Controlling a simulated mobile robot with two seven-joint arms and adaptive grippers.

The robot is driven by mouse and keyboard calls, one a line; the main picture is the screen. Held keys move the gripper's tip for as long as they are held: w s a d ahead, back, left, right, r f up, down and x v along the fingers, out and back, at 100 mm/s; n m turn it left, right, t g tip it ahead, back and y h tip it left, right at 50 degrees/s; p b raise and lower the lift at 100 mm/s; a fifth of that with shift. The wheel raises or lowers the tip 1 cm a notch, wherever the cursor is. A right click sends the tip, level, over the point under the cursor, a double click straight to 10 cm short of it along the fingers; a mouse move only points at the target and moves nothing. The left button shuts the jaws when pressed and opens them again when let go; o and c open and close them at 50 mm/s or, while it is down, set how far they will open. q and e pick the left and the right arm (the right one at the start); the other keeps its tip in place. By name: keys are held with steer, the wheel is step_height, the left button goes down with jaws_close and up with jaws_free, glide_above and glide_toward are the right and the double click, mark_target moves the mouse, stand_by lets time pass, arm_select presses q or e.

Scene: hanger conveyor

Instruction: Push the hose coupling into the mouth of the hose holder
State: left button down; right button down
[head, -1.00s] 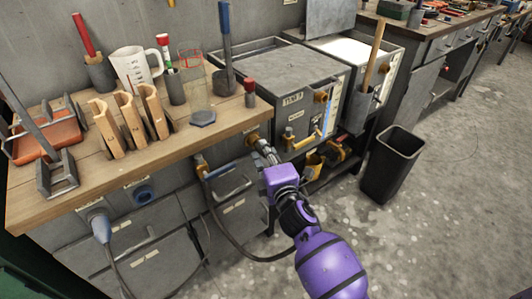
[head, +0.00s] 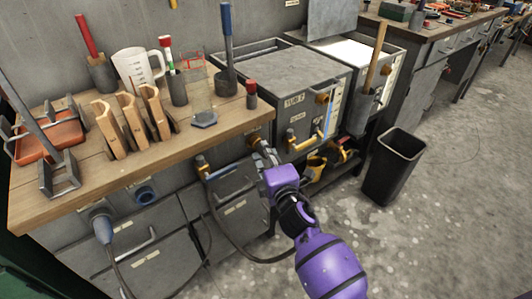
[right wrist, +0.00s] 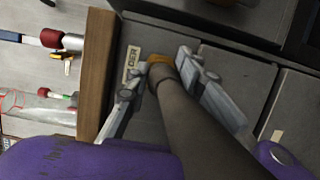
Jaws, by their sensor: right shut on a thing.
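My right gripper (head: 265,153) is at the front right corner of the workbench, shut on the dark hose just behind its end. In the right wrist view its two grey fingers (right wrist: 172,88) lie on either side of the hose (right wrist: 185,115). The brass-coloured hose coupling (right wrist: 160,60) points away from me, at the grey panel beside a small label plate (right wrist: 132,65). The coupling also shows in the head view (head: 254,139). I cannot make out the mouth of the hose holder, or whether the coupling touches it. My left gripper is not in view.
The wooden workbench top (head: 225,133) carries wooden racks (head: 130,118), a jug and tool pots. A grey cabinet (head: 295,80) stands right of the gripper, and a black bin (head: 392,165) on the floor. The hose (head: 230,245) hangs in a loop below the bench.

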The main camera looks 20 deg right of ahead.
steer(key=shift+w+a+r, duration=0.1)
steer(key=shift+w+a, duration=0.1)
steer(key=shift+w, duration=0.35)
stand_by(0.9)
steer(key=c, duration=1.8)
jaws_free()
steer(key=shift+o, duration=0.6)
steer(key=o, duration=0.5)
steer(key=shift+s, duration=0.1)
steer(key=s, duration=1.1)
steer(key=shift+s+d, duration=0.2)
steer(key=shift+s, duration=0.2)
